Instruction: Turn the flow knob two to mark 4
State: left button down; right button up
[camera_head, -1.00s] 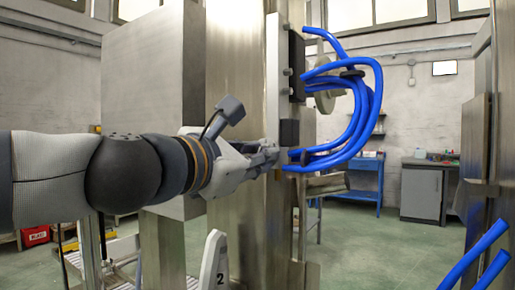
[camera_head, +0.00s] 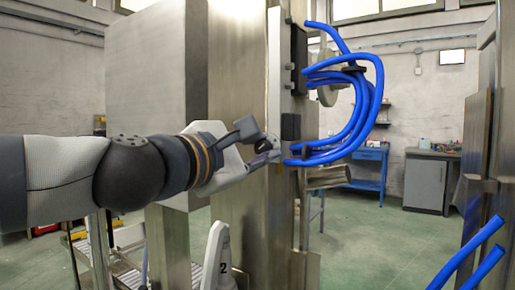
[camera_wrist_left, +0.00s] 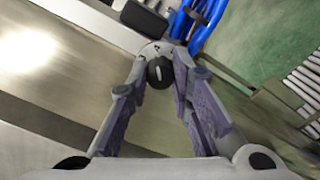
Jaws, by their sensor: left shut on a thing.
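The flow knob (camera_wrist_left: 160,73) is a small round black knob with a white pointer line, on a light grey dial plate (camera_wrist_left: 150,50) in the left wrist view. The pointer is roughly upright in that view, towards the top of the plate, where a small mark shows; I cannot read it surely. My left gripper (camera_wrist_left: 163,82) is shut on the knob, with one finger on each side of it. In the head view my left gripper (camera_head: 268,155) reaches the steel column's edge and hides the knob.
Blue hoses (camera_head: 360,115) loop out just right of the gripper. A steel column (camera_head: 238,120) and a large steel box (camera_head: 150,90) stand behind the arm. More blue hoses (camera_head: 470,262) are at lower right.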

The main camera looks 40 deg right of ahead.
pick_arm(q)
jog(key=c, duration=1.4)
grip_release()
jog(key=v, duration=1.2)
jog(key=shift+r, duration=0.1)
